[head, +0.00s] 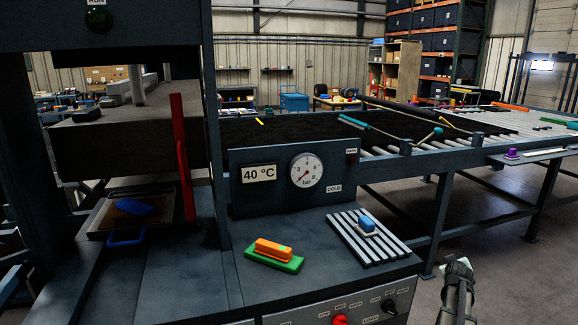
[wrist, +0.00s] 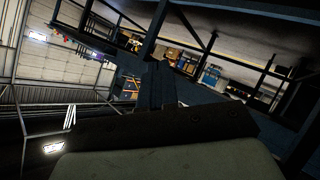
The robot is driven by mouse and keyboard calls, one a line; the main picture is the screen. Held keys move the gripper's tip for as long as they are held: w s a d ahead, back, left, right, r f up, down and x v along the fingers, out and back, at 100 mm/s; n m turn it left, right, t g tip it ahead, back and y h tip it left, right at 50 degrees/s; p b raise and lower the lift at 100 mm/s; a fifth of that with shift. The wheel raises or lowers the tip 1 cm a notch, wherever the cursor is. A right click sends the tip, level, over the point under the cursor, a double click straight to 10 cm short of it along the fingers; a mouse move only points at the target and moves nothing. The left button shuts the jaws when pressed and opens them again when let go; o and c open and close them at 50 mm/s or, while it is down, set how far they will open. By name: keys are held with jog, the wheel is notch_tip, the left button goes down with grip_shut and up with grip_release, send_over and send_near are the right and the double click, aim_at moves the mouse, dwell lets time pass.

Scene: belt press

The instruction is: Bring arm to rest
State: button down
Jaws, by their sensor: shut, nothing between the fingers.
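The end of my arm with my gripper (head: 457,264) shows at the lower right of the head view, in front of the belt frame and clear of the bench. It is shut and holds nothing. In the wrist view, my gripper's dark fingers (wrist: 157,85) are together, with no object between them. The wrist camera looks out, tilted, over the hall and roof lights, not at the bench top.
The press with its red lever (head: 182,160) stands left; a blue piece (head: 134,206) lies in its tray. An orange block on a green base (head: 274,263) and a ribbed rack (head: 350,246) with a blue-topped item (head: 367,223) are on the bench. A roller conveyor (head: 440,143) runs behind.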

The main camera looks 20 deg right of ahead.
jog(key=s+a+f+m+y, duration=0.1)
jog(key=s+a+f+m, duration=0.25)
jog(key=a+f, duration=0.55)
jog(key=s+a+f+m+y, duration=0.2)
jog(key=a+f+m, duration=0.35)
jog(key=f, duration=0.85)
jog(key=s+a+f+m+g+y, duration=0.1)
jog(key=s+a+f+m, duration=0.3)
jog(key=a+f, duration=0.45)
jog(key=s+a+f+m+g+y, duration=0.1)
jog(key=s+a+f+m+y, duration=0.1)
jog(key=s+a+f, duration=0.65)
jog(key=s+a+f+n+g+y, duration=0.1)
jog(key=a+f+n+g+y, duration=0.2)
jog(key=a, duration=0.9)
jog(key=s+a+f+n+g+y, duration=0.15)
jog(key=a+n, duration=0.35)
jog(key=a, duration=0.7)
jog(key=s+a+r+n+g, duration=0.1)
jog(key=s+a+n+g, duration=0.3)
jog(key=s, duration=0.3)
jog(key=s+a+r+n+g+h, duration=0.1)
jog(key=s+a+n+g, duration=0.4)
jog(key=s, duration=0.3)
jog(key=shift+s+a+r, duration=0.15)
jog(key=shift+s+r, duration=0.15)
jog(key=shift+r, duration=0.05)
